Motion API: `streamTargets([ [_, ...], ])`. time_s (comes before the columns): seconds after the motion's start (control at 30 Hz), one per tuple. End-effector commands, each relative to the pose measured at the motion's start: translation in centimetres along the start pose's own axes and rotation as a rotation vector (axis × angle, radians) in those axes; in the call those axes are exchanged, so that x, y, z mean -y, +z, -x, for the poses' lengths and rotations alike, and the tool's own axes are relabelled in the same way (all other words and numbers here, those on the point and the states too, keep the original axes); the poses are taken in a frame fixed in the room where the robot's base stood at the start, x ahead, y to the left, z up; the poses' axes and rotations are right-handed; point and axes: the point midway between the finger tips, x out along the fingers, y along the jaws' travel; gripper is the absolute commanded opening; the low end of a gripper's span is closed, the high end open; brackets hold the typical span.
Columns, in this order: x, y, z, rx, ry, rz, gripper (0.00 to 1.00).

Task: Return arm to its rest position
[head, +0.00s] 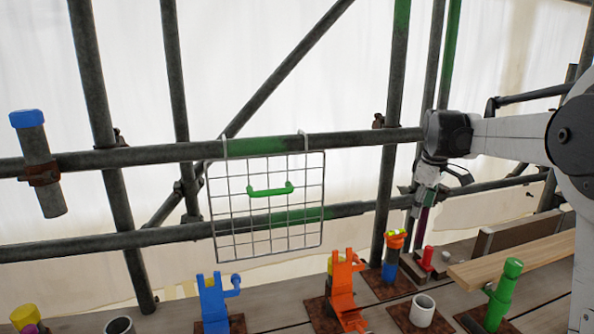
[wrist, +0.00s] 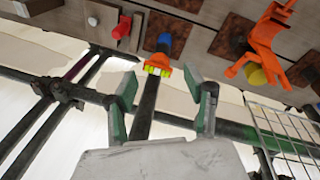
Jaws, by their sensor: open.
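My arm reaches in from the right in the head view, with its wrist in front of the upper rail. My gripper (head: 420,205) hangs below the wrist at the right of the middle; its fingertips are hard to make out there. In the wrist view my gripper (wrist: 161,108) shows two green-padded fingers spread wide apart, open and empty. A scaffold tube and part of an orange-and-blue piece with yellow-green blocks (wrist: 158,66) appear beyond the fingers, apart from them.
A wire grid with a green handle (head: 270,190) hangs on the upper rail. Below are a blue figure (head: 213,300), an orange figure (head: 345,290), a white cup (head: 422,310) and a green post (head: 503,295) on wooden planks. A wooden board (head: 510,260) lies at right.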

Motion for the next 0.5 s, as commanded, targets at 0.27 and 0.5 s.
streamTargets([
  [0.27,7.3,2.3,4.3,-0.060,0.052,-0.134,0.48],
  [0.5,13.6,5.0,6.6,-0.121,0.087,-0.253,0.48],
])
